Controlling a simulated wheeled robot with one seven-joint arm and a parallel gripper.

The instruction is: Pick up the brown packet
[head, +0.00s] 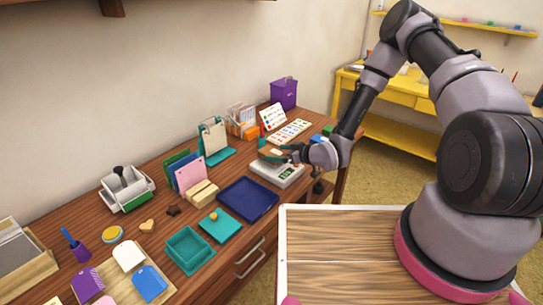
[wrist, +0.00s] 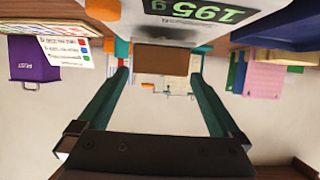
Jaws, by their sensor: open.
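The brown packet (wrist: 162,60) shows in the wrist view as a small brown block in front of the scale's pale body. It lies between the teal fingertips of my gripper (wrist: 162,65), with a gap visible on each side. My gripper is open. In the head view my gripper (head: 275,155) is low over the grey scale (head: 283,180) at the right part of the desk. The packet is hard to make out there, near the fingers. The scale has a green lit display, which also shows in the wrist view (wrist: 200,11).
A dark blue tray (head: 247,199) lies left of the scale. A purple bin (head: 284,93) is at the back. Wooden boxes and pink cards (head: 189,173) are further left.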

